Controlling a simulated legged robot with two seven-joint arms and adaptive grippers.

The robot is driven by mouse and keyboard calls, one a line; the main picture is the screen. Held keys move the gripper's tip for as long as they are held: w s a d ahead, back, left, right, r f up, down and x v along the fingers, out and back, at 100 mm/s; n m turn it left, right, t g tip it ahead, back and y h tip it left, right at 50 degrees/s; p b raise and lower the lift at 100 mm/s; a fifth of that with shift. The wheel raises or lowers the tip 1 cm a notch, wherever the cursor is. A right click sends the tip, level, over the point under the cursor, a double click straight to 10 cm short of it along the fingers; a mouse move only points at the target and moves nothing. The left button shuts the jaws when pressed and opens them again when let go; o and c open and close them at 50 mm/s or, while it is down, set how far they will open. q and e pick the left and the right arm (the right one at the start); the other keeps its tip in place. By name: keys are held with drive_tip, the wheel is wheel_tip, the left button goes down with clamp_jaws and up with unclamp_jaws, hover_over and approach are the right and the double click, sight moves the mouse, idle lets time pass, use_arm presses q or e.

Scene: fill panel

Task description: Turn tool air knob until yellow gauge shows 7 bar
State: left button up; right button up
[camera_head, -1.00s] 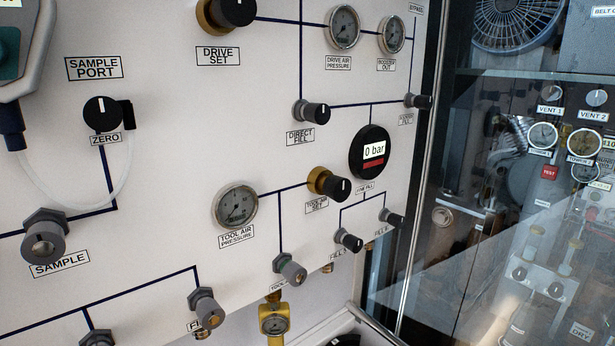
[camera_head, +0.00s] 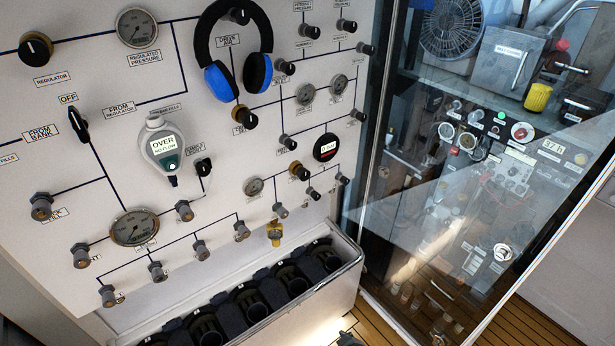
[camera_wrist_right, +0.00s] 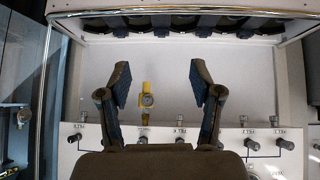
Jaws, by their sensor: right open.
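The tool air knob (camera_head: 300,172), brass with a dark cap, sits on the white panel in the head view, right of the small round tool air pressure gauge (camera_head: 253,187). The yellow gauge (camera_head: 275,233) hangs below the panel's lower edge. It also shows in the right wrist view (camera_wrist_right: 147,101), and its reading is too small to tell. My right gripper (camera_wrist_right: 160,82) is open and empty, its fingers appearing on either side of the yellow gauge in that view; I cannot tell how far apart they are in depth. My left gripper is not in view.
A trough of dark cylinders (camera_head: 345,262) stands below the panel. Blue and black headphones (camera_head: 258,75) hang on the panel, near a handheld meter (camera_head: 161,150). Several knobs and fittings crowd around the tool air knob. A glass-fronted cabinet (camera_head: 400,230) stands at right.

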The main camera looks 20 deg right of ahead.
drive_tip(key=w+d+r+n+y, duration=0.1)
drive_tip(key=w+d+r, duration=0.1)
drive_tip(key=w+r, duration=0.25)
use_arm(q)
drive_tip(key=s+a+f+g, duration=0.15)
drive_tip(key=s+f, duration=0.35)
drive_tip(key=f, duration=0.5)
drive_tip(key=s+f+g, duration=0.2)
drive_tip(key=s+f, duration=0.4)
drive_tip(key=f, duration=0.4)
use_arm(e)
drive_tip(key=n+t+y, duration=0.3)
drive_tip(key=t+y, duration=0.1)
drive_tip(key=t, duration=0.4)
approach(306, 177)
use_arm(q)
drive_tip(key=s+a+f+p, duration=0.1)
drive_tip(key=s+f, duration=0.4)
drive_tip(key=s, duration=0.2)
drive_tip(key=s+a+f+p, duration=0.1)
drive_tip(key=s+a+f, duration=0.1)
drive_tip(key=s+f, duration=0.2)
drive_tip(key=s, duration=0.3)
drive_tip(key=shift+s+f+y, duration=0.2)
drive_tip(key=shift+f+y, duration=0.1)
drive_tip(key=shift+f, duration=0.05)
use_arm(e)
drive_tip(key=x, duration=1)
drive_tip(key=shift+w+a, duration=0.1)
drive_tip(key=shift+w, duration=0.25)
